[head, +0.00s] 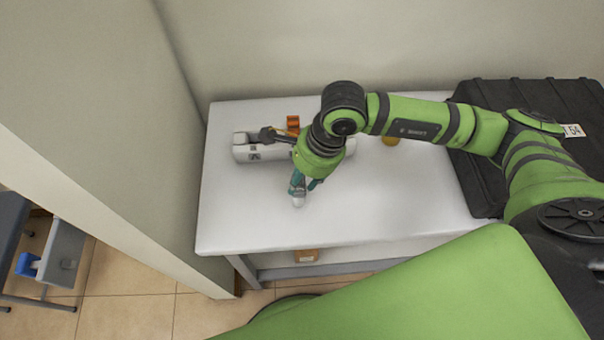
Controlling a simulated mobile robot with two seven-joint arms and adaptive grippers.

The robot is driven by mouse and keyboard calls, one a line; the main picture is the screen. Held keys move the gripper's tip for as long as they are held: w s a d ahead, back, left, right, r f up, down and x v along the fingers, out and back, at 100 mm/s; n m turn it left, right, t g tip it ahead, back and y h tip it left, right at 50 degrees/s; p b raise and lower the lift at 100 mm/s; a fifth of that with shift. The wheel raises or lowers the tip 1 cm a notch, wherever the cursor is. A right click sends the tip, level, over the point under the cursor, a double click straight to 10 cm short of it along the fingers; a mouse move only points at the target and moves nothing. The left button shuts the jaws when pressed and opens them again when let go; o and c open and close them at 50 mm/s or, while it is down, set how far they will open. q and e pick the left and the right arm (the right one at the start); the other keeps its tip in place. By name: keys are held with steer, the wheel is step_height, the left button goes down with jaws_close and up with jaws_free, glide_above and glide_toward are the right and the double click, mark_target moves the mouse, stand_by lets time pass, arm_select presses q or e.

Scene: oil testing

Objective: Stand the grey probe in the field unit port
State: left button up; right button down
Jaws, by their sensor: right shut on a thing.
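My right arm reaches in from the right over the white table. My left gripper is not in view.
A yellow round item (390,140) and a black case (475,185) are to the right. The table's (400,205) front is clear.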

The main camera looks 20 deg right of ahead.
steer(key=shift+f, duration=0.1)
steer(key=shift+f, duration=0.1)
steer(key=c, duration=1.2)
jaws_free()
steer(key=shift+f, duration=0.1)
steer(key=o, duration=0.4)
